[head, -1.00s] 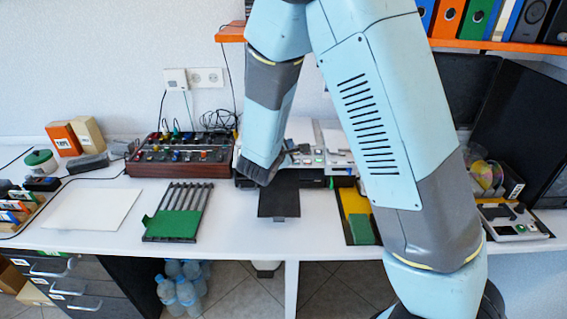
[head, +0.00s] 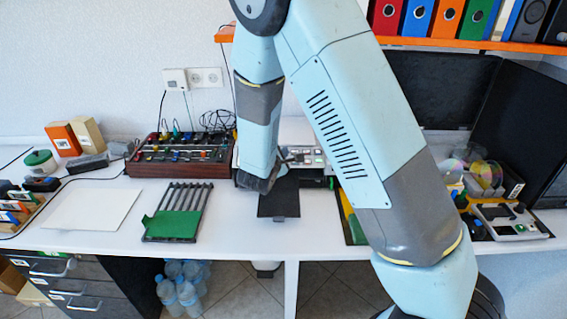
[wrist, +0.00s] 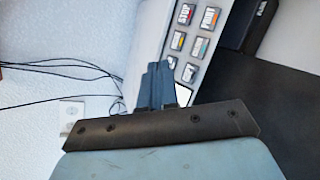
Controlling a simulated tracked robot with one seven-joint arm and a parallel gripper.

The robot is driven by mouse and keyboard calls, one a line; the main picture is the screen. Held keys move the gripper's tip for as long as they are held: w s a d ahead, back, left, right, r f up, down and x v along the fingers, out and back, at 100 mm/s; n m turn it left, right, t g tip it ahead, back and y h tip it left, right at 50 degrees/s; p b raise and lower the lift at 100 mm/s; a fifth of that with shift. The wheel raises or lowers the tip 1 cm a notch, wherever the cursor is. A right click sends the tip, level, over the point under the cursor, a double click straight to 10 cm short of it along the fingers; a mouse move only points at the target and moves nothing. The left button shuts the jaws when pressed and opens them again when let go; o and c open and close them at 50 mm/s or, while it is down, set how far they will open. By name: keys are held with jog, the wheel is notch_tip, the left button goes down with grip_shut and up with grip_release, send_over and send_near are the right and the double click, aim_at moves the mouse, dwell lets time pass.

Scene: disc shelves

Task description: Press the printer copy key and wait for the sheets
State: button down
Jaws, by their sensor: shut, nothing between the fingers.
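The printer (head: 313,154) is a white and dark machine at the back middle of the desk, partly hidden by my arm. Its pale key panel shows in the wrist view (wrist: 207,58) with several grey keys. One key is labelled STOP (wrist: 185,14) and one PRINT (wrist: 209,17); the other labels are too small to read surely. My gripper (head: 284,160) is over the printer's front, shut and empty. In the wrist view its fingers (wrist: 157,72) lie close beside the lower keys; I cannot tell whether they touch one. The dark output tray (head: 279,204) shows no sheets.
A control box with coloured knobs (head: 180,155) stands left of the printer. A slatted rack with a green plate (head: 172,226) and a white sheet (head: 92,208) lie on the desk's left. Dark monitors (head: 440,90) and a keypad device (head: 508,222) are at the right.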

jog(key=shift+w+d+f, duration=0.1)
jog(key=shift+w+f, duration=0.25)
jog(key=shift+f, duration=0.3)
jog(key=shift+w+a+f, duration=0.1)
jog(key=shift+w+f, duration=0.25)
jog(key=shift+f, duration=0.3)
jog(key=shift+w+d+f, duration=0.1)
jog(key=shift+w+f, duration=0.25)
jog(key=shift+f, duration=0.3)
jog(key=shift+f, duration=0.1)
dwell(0.6)
jog(key=shift+w+f, duration=0.15)
jog(key=shift+w+f, duration=0.2)
jog(key=shift+f, duration=0.2)
dwell(0.9)
dwell(0.3)
jog(key=shift+s+r, duration=0.4)
jog(key=shift+r, duration=0.35)
